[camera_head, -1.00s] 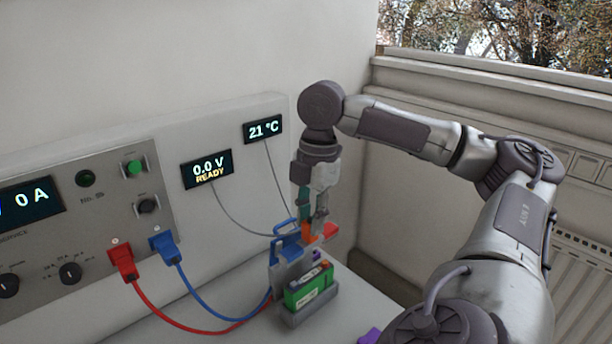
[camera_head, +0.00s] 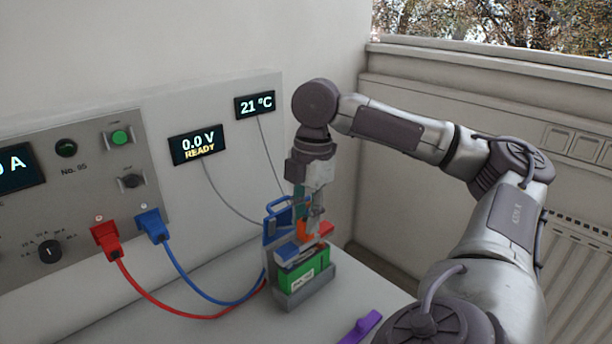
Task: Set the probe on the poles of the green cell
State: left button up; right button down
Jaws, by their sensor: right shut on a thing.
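The green cell (camera_head: 305,277) stands upright in a grey holder (camera_head: 307,298) on the bench. My right gripper (camera_head: 309,222) comes down above it, shut on the orange part of the probe (camera_head: 306,233). The probe's lower part is at the cell's top, and covers most of it. The poles are hidden, so I cannot tell whether the probe touches them. My left gripper is not in view.
The voltage display (camera_head: 198,145) reads 0.0 V READY. A purple object (camera_head: 361,327) lies at front right.

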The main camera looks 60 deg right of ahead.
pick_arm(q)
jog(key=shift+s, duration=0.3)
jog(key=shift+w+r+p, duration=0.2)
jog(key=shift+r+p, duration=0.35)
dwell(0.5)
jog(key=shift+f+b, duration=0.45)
pick_arm(e)
jog(key=shift+f, duration=0.7)
dwell(0.6)
notch_tip(320, 180, up, 7)
jog(key=p, duration=0.8)
jog(key=shift+r, duration=0.1)
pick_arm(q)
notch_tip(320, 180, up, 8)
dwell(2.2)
